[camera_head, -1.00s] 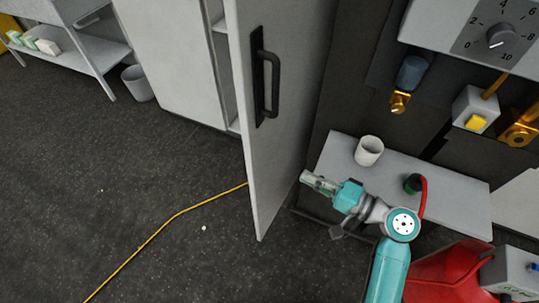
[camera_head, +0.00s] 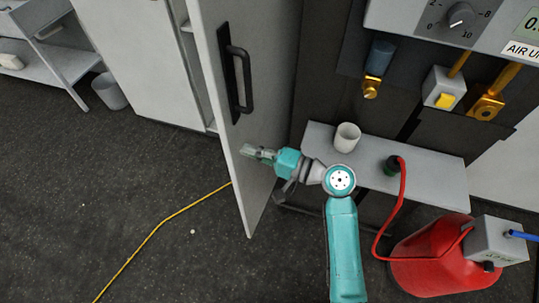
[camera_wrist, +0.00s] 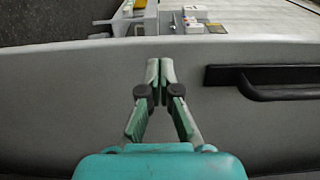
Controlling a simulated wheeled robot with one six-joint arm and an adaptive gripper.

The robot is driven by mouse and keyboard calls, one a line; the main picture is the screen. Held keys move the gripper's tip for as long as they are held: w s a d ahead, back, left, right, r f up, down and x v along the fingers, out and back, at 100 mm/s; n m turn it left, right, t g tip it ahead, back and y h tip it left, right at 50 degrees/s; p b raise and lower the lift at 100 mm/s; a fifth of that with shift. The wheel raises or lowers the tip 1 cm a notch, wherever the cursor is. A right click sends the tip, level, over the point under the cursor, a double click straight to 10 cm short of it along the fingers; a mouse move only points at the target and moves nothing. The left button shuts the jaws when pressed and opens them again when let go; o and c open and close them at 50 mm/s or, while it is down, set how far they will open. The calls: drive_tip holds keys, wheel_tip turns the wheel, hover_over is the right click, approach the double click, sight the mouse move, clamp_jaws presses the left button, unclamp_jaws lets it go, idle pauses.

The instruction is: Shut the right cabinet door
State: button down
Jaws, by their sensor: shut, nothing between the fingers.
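The right cabinet door (camera_head: 262,100) stands open, swung out toward me, with a black bar handle (camera_head: 240,80) on the face I see. It fills much of the wrist view (camera_wrist: 60,95), with its handle (camera_wrist: 285,82) at the right. My gripper (camera_head: 246,151) is shut and empty, its tips pointing at the lower part of the door face, below the handle. In the wrist view the shut fingertips (camera_wrist: 160,66) overlap the door near its upper edge in the picture. I cannot tell whether they touch it. The left cabinet door (camera_head: 140,60) looks shut.
A small bench (camera_head: 425,185) with a white cup (camera_head: 347,137) stands right of the door. A red tank (camera_head: 430,255) with a red hose (camera_head: 388,225) is at lower right. A yellow cable (camera_head: 160,228) crosses the open floor at left. A bin (camera_head: 109,91) stands further back.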

drive_tip(key=shift+x, duration=1.2)
